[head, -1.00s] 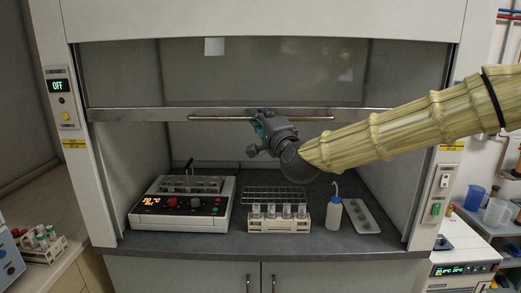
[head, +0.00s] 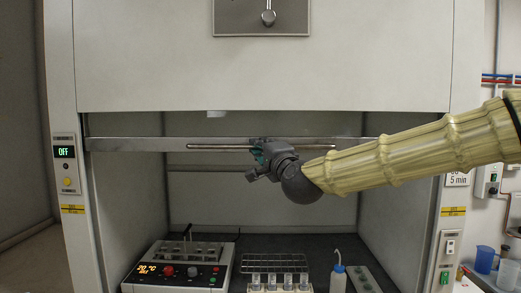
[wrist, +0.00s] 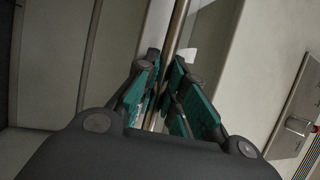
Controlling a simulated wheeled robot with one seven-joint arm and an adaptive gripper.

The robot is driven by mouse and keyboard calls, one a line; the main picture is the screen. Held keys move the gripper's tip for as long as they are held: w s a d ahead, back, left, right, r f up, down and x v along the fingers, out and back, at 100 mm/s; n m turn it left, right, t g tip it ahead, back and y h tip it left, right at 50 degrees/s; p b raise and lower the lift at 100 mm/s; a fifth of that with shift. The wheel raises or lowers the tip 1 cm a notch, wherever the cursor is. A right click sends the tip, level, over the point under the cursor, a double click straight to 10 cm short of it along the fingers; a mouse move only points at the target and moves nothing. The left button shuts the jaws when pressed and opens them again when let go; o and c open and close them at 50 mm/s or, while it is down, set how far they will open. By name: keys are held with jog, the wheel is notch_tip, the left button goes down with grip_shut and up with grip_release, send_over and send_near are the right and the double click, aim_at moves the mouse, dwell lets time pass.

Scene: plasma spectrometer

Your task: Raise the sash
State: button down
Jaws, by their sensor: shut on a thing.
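The sash is a glass pane with a grey metal bottom rail (head: 110,144) that spans the fume hood opening. A strip of glass shows between this rail and the white hood front (head: 270,80). A thin round handle bar (head: 215,147) runs along the rail. My gripper (head: 262,154) is shut on the handle bar near its middle, with my arm coming in from the right. In the wrist view the bar (wrist: 178,25) passes between the green finger pads of my gripper (wrist: 168,88). The opening below the rail is clear down to the worktop.
Inside the hood stand a heating block (head: 178,268) with a lit display, a wire rack (head: 276,262), a row of vials (head: 287,281) and a wash bottle (head: 338,277). The left post carries a panel reading OFF (head: 65,152). Blue and clear jugs (head: 485,260) stand outside at right.

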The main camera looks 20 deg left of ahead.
jog(key=c, duration=1.5)
grip_release()
jog(key=shift+d, duration=0.1)
jog(key=v, duration=1.2)
